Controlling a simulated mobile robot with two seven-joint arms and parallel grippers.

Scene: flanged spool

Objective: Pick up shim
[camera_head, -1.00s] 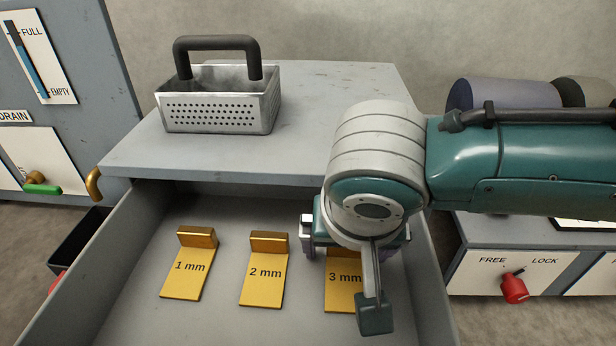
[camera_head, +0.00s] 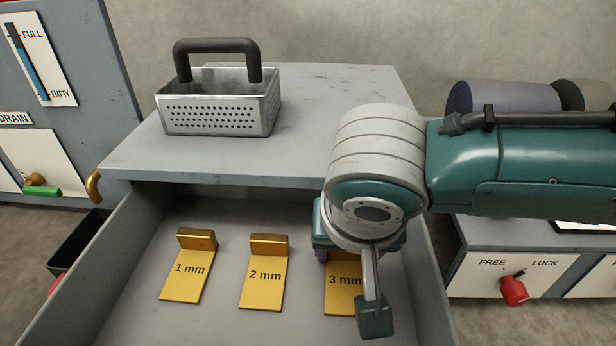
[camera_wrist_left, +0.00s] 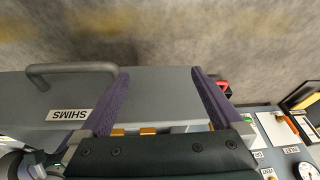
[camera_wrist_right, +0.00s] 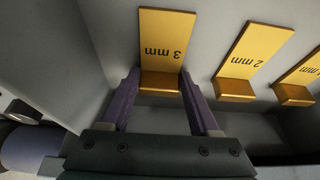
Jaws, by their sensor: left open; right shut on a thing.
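Three gold shims lie in the open grey drawer: the 1 mm shim (camera_head: 188,275), the 2 mm shim (camera_head: 264,278) and the 3 mm shim (camera_head: 343,295). Each is a flat labelled plate with a raised tab at one end. My right gripper (camera_wrist_right: 160,82) is shut on the tab of the 3 mm shim (camera_wrist_right: 166,38), one purple finger on each side. In the head view my right wrist hides that tab. The plate still lies flat on the drawer floor. My left gripper (camera_wrist_left: 160,76) is open and empty, outside the drawer, with its front marked SHIMS beyond it.
The drawer (camera_head: 140,245) has raised walls around the shims. A perforated metal basket (camera_head: 220,113) with a black handle stands on the cabinet top (camera_head: 310,130). A panel with a red knob (camera_head: 514,290) is at the right, and a green-handled valve (camera_head: 42,189) at the left.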

